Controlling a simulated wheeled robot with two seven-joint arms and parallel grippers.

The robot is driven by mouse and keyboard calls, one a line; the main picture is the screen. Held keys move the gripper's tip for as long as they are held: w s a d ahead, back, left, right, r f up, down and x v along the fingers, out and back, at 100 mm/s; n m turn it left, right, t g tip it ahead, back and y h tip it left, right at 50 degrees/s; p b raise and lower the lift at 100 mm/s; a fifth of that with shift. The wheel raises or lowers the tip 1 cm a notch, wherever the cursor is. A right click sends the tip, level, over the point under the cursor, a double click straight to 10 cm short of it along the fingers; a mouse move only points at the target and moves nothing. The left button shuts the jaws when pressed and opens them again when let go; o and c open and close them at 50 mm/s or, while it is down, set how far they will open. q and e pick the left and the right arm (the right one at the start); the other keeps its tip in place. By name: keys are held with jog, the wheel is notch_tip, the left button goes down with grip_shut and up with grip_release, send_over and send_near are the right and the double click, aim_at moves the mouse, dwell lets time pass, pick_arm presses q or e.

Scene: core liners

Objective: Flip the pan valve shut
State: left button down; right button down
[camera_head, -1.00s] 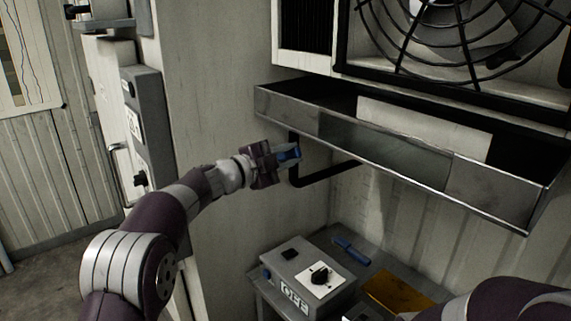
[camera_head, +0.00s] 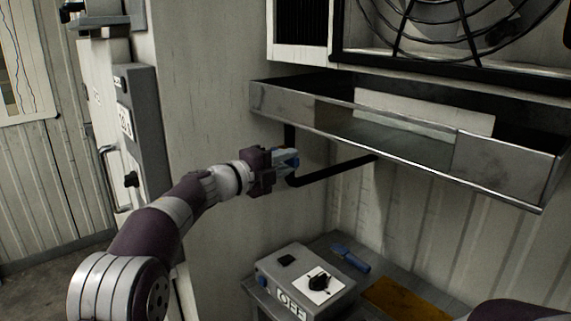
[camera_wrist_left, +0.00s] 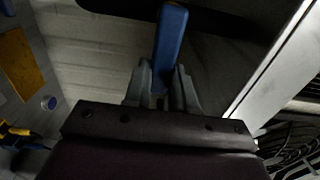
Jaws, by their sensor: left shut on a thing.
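My left gripper (camera_head: 286,161) is beneath the left end of the metal drip pan (camera_head: 385,150), by the wall. It is shut on a blue valve lever, whose blue edge just shows at the fingertips. In the left wrist view the blue lever (camera_wrist_left: 171,38) stands up between the two fingers of the left gripper (camera_wrist_left: 164,88). A black pipe (camera_head: 335,170) runs under the pan, with its bend beside the gripper. The valve body is mostly hidden by the gripper. My right gripper is not in view; only part of that arm shows at the lower right.
A grey control box with a black knob (camera_head: 318,282) and an OFF label stands on the bench below. A fan guard (camera_head: 455,30) is above the pan. A grey wall panel (camera_head: 142,130) is left.

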pick_arm(q)
jog(key=shift+f, duration=0.1)
jog(key=c, duration=0.9)
grip_release()
jog(key=b+v, duration=0.3)
jog(key=v, duration=0.9)
jog(key=shift+s+a+b, duration=0.25)
jog(key=shift+s+b, duration=0.05)
jog(key=shift+b, duration=0.1)
